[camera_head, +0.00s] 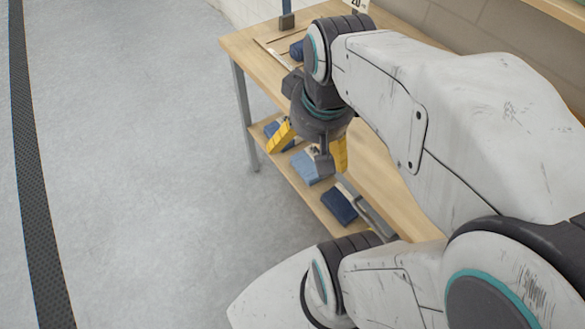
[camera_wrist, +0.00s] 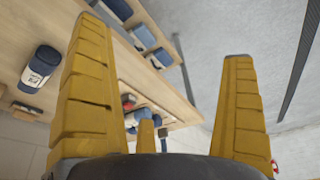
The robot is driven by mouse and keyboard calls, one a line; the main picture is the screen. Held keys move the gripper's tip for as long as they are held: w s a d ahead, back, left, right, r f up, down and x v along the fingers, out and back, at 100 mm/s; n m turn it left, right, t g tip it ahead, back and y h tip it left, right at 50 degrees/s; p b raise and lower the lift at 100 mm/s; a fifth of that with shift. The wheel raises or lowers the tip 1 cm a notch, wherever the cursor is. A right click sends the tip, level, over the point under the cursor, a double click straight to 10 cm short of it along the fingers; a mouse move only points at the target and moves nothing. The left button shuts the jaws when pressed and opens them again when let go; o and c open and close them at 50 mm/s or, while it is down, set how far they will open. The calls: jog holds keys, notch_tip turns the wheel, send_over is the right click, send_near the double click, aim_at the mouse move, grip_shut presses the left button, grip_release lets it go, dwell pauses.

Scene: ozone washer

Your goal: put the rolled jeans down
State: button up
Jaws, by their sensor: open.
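A dark blue roll, which looks like the rolled jeans (camera_head: 297,48), lies on the wooden bench top behind my wrist, partly hidden by my arm. In the wrist view a dark blue roll with a pale label (camera_wrist: 40,68) lies on the wood at the left, outside my fingers. My gripper (camera_head: 308,152) is open, with its yellow fingers spread and pointing down near the bench's front edge. The wrist view shows the spread fingers (camera_wrist: 164,40) with nothing held between them.
The lower shelf (camera_head: 320,215) carries folded blue cloths, a light one (camera_head: 306,167) and a dark one (camera_head: 339,205). Small red and blue items (camera_wrist: 130,105) show in the wrist view. A grey bench leg (camera_head: 244,115) stands at the left. The grey floor (camera_head: 150,180) is clear.

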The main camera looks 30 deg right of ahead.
jog(key=s+a+f+n+t+y, duration=0.1)
jog(key=s+a+n, duration=0.1)
jog(key=a, duration=0.3)
jog(key=shift+s+a+f+n, duration=0.35)
jog(key=shift+s+a+n, duration=0.05)
jog(key=shift+s, duration=0.4)
jog(key=shift+d, duration=0.1)
